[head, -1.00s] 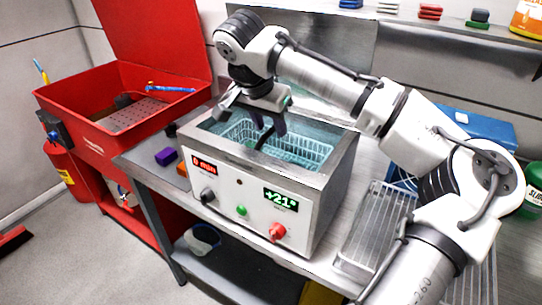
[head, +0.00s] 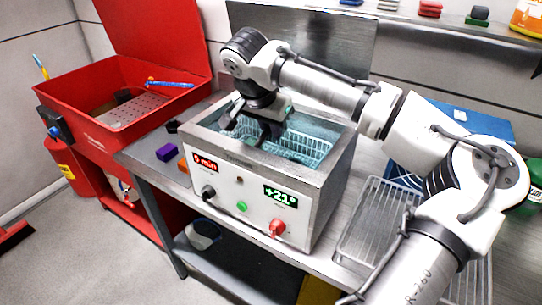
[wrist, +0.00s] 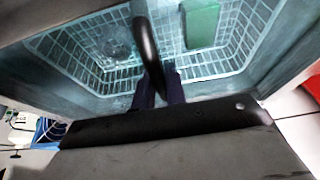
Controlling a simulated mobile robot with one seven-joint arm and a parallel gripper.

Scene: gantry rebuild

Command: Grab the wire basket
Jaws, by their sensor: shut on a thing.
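The pale wire basket (head: 306,149) sits inside the open tank of the steel bath (head: 318,192). It also shows in the wrist view (wrist: 77,62), holding a green block (wrist: 201,24) and a round item that is hard to make out. A dark curved handle (wrist: 146,45) arches up from the basket. My gripper (head: 269,138) is down in the tank opening. In the wrist view its two dark fingers (wrist: 160,90) are shut on the handle, one on each side. The fingertips are partly hidden in the head view.
The tank's metal walls surround the basket closely. A wire rack (head: 372,222) lies on the bench to the right, and a purple block (head: 167,152) to the left. A red parts washer (head: 120,110) with its lid up stands at the far left.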

